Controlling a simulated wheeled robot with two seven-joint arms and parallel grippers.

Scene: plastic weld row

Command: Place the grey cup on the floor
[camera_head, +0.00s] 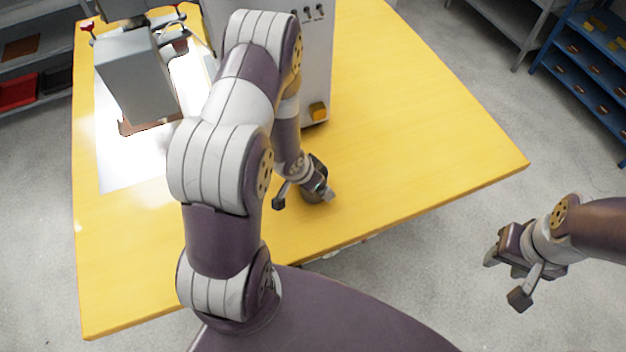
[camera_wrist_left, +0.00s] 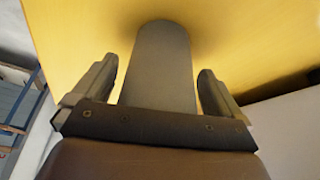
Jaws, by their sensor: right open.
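The grey cup (camera_wrist_left: 160,65) shows in the left wrist view as a smooth grey shape between the two fingers of my left gripper (camera_wrist_left: 158,85), over the yellow table top. A yellow gap shows between the cup and the left finger, and the fingers look spread. In the head view my left gripper (camera_head: 304,199) is low over the table near its front edge, with a small grey rounded part of the cup (camera_head: 314,196) between its fingers. My right gripper (camera_head: 505,279) is open and empty, above the grey floor (camera_head: 420,290) right of the table.
The yellow table (camera_head: 430,140) bears a grey-white machine (camera_head: 318,60) and a grey box-shaped head (camera_head: 135,75) over a bright white panel (camera_head: 115,165). Blue shelves (camera_head: 590,60) stand at the far right. The floor right of the table is clear.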

